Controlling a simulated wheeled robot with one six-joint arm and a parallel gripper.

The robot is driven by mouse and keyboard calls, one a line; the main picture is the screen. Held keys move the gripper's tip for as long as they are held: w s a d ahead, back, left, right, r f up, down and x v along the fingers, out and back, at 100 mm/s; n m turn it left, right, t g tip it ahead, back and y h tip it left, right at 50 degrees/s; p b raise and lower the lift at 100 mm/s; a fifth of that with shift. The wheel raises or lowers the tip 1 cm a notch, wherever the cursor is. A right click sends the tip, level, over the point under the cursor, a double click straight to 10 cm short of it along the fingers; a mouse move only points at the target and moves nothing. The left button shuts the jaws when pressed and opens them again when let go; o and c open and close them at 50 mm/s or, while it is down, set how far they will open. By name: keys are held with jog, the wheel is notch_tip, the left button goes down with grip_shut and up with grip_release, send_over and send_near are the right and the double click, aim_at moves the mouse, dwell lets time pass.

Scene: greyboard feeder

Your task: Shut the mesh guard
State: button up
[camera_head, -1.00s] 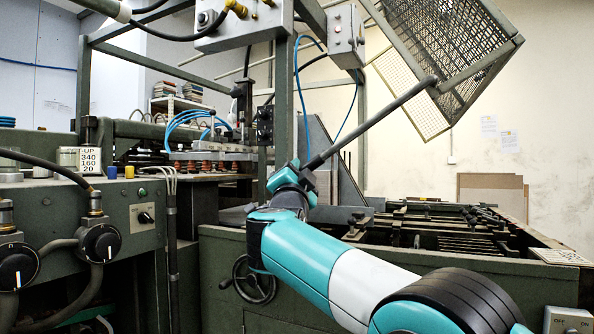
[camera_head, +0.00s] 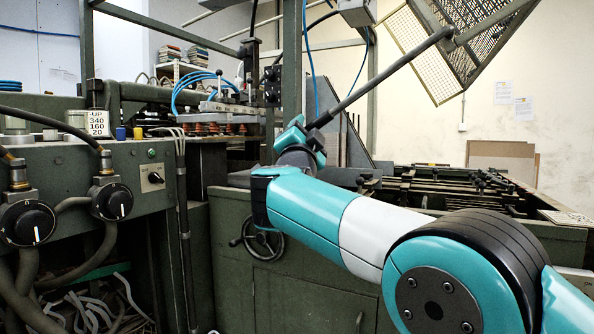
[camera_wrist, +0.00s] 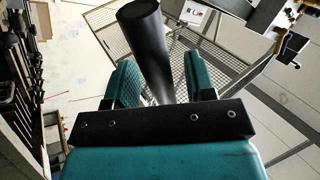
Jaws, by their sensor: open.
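The mesh guard (camera_head: 433,55) is raised at the upper right of the head view, tilted, with its top cut off by the picture edge. A long dark rod (camera_head: 385,80) slopes from its frame down to the left, to my gripper (camera_head: 311,135). In the wrist view the rod (camera_wrist: 147,45) runs between the two teal fingers of my gripper (camera_wrist: 160,82), which is open around it. I cannot tell whether either finger touches the rod. The guard's mesh (camera_wrist: 112,40) shows behind the rod there.
The open machine bed (camera_head: 440,188) with bars and rails lies below the guard. A control panel (camera_head: 140,180) with knobs is at the left. A handwheel (camera_head: 264,238) sits below my arm.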

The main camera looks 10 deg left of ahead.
jog(key=b+v, duration=0.6)
jog(key=v, duration=0.9)
jog(key=shift+s+d+f, duration=0.15)
jog(key=shift+s, duration=0.05)
